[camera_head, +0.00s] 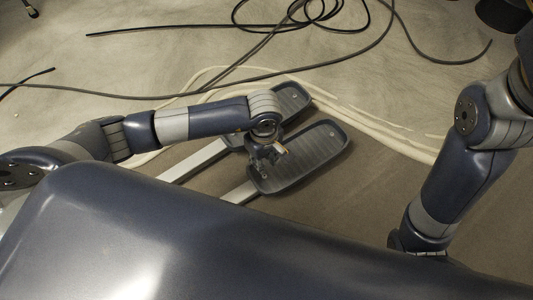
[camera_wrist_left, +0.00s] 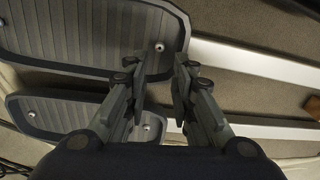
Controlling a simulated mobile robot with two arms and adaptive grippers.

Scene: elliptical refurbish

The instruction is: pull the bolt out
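Two dark grey ribbed foot pedals lie on the floor: the nearer pedal (camera_head: 318,150) and the farther pedal (camera_head: 292,98). In the left wrist view, a small round pale bolt head (camera_wrist_left: 159,46) sits in the end of the larger-looking pedal (camera_wrist_left: 90,25). Another small bolt head (camera_wrist_left: 146,127) shows on the other pedal (camera_wrist_left: 60,112). My left gripper (camera_head: 266,168) points down over the near pedal's left end. Its fingers (camera_wrist_left: 160,66) are apart with nothing between them, and the first bolt head shows just past the tips. My right gripper is hidden; only its arm shows.
Pale bars (camera_head: 200,160) run from the pedals to the lower left. Black cables (camera_head: 290,65) loop across the floor behind. A dark round object (camera_head: 503,14) stands at the top right. A brown block (camera_wrist_left: 313,105) shows at the wrist view's right edge.

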